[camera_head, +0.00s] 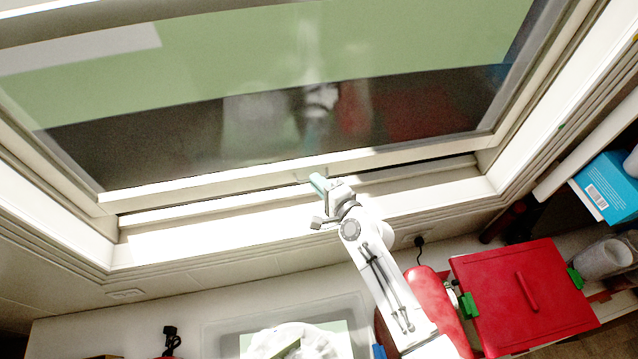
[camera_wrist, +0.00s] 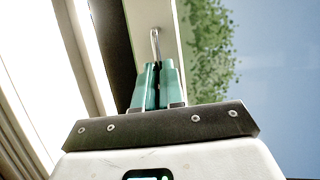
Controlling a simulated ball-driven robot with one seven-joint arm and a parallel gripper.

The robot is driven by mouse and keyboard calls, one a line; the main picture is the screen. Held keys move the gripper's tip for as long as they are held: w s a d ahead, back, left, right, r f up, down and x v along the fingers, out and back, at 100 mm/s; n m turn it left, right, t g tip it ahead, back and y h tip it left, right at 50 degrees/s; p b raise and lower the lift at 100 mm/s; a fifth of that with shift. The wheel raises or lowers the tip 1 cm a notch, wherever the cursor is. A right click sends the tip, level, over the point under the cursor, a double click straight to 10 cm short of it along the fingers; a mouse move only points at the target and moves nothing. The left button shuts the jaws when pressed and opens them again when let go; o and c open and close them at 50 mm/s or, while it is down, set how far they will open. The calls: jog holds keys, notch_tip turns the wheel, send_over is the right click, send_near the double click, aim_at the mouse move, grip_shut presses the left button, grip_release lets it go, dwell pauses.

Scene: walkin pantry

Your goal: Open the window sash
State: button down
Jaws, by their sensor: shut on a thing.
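The window sash (camera_head: 220,181) has a pale frame around a large glass pane and spans the upper part of the head view. A narrow dark gap shows between its bottom rail and the pale sill (camera_head: 190,240). My gripper (camera_head: 317,183) is at the middle of the bottom rail. In the wrist view its teal fingers (camera_wrist: 158,84) are closed together on a thin metal handle (camera_wrist: 155,42) on the sash rail (camera_wrist: 153,12). The lower end of the handle is hidden between the fingers.
Below the window is a counter with a clear tray (camera_head: 215,335) holding a pale item. A red lidded box (camera_head: 500,290) with green clips stands at right, near a blue box (camera_head: 606,188) on a shelf. The sill beside my gripper is clear.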

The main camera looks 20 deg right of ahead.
jog(key=shift+r, duration=0.15)
jog(key=c, duration=1.2)
grip_release()
jog(key=shift+c, duration=0.2)
jog(key=v, duration=1)
jog(key=shift+s+b, duration=0.35)
jog(key=shift+s, duration=0.05)
jog(key=shift+d, duration=0.1)
jog(key=s+a+f+n+g, duration=0.1)
jog(key=s+f+n+g, duration=0.2)
jog(key=s+n+g, duration=0.7)
jog(key=s+d+r+n+g+h, duration=0.1)
jog(key=s+d+n+g, duration=0.1)
jog(key=s, duration=0.6)
jog(key=s+d+r+n+g+h, duration=0.1)
jog(key=s+d+n, duration=0.3)
jog(key=s, duration=0.4)
jog(key=shift+s+r+g+h, duration=0.25)
jog(key=shift+r+g+h, duration=0.05)
jog(key=shift+g+h, duration=0.35)
